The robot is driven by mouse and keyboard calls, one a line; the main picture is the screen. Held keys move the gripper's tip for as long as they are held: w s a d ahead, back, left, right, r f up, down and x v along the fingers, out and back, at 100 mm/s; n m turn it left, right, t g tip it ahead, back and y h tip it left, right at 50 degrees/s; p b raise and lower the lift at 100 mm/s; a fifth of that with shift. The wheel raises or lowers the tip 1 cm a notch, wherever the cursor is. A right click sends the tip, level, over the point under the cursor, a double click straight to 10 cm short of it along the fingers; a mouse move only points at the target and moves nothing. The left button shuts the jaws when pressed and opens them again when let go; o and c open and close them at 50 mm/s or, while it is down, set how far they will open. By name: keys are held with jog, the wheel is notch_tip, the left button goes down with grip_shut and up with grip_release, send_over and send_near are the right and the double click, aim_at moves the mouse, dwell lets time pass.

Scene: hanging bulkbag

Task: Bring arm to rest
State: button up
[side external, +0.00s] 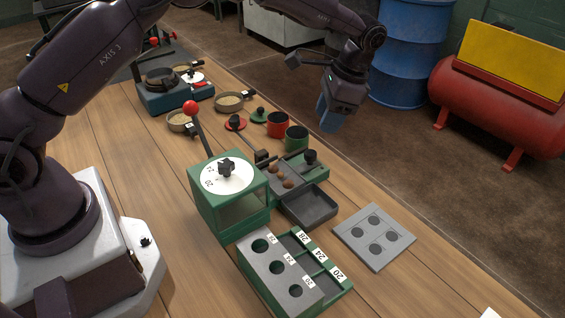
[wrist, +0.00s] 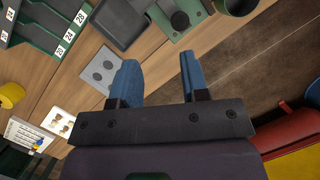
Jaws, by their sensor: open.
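My arm reaches across the top of the side external view from the white base at the left. My gripper (side external: 330,122) hangs in the air near the right edge of the wooden table, above and behind the green cup (side external: 296,138). In the wrist view its two blue fingers (wrist: 157,75) stand apart with nothing between them. Table edge and floor show beyond the gap. My gripper touches nothing that I can see.
A green box with a red-knobbed lever (side external: 228,200) stands mid-table. Near it are a grey tray (side external: 310,207), a grey plate with holes (side external: 374,237) and a numbered rack (side external: 290,270). A red tank (side external: 500,105) and blue barrel (side external: 408,55) stand beyond the table.

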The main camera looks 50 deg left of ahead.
jog(key=s+a+r+n+t, duration=0.1)
jog(key=s+r+n+t, duration=0.1)
jog(key=s+r, duration=0.4)
jog(key=s+a+r+n+t+h, duration=0.1)
jog(key=s+r, duration=0.5)
jog(key=s, duration=0.7)
jog(key=s+a+r+n+t+h, duration=0.1)
jog(key=s+a+r+n+t, duration=0.2)
jog(key=s, duration=0.7)
notch_tip(320, 180, up, 3)
jog(key=shift+s+f+t, duration=0.1)
jog(key=shift+s+t, duration=0.15)
jog(key=shift+t, duration=0.85)
